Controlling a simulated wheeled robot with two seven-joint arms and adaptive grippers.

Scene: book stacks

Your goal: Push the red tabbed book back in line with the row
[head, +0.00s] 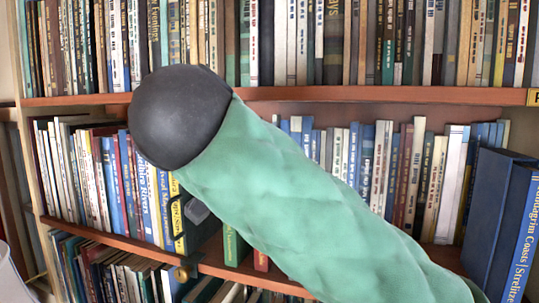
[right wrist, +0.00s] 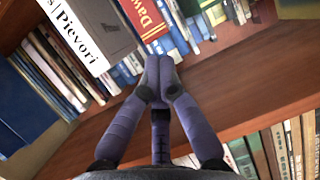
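In the right wrist view a red book with white lettering reading "Daw" (right wrist: 143,18) stands among the books just beyond my fingertips; I cannot tell whether it is the tabbed book, and no tab is clear. My right gripper (right wrist: 159,62) has its purple-grey fingers together, with nothing seen between them, close to the book bottoms at the shelf edge. Contact cannot be told. In the head view my green-sleeved right arm covers the middle of the shelf and most of this gripper. A small red book end (head: 261,261) shows below the arm. My left gripper is not in view.
Tightly packed books fill the shelf above and the one below. A green book (head: 237,247) shows beneath my arm, and a yellow book (head: 178,212) stands left of my wrist. Large dark blue volumes (head: 497,215) stand at the right. The wooden shelf edge (right wrist: 222,85) runs close beside my fingers.

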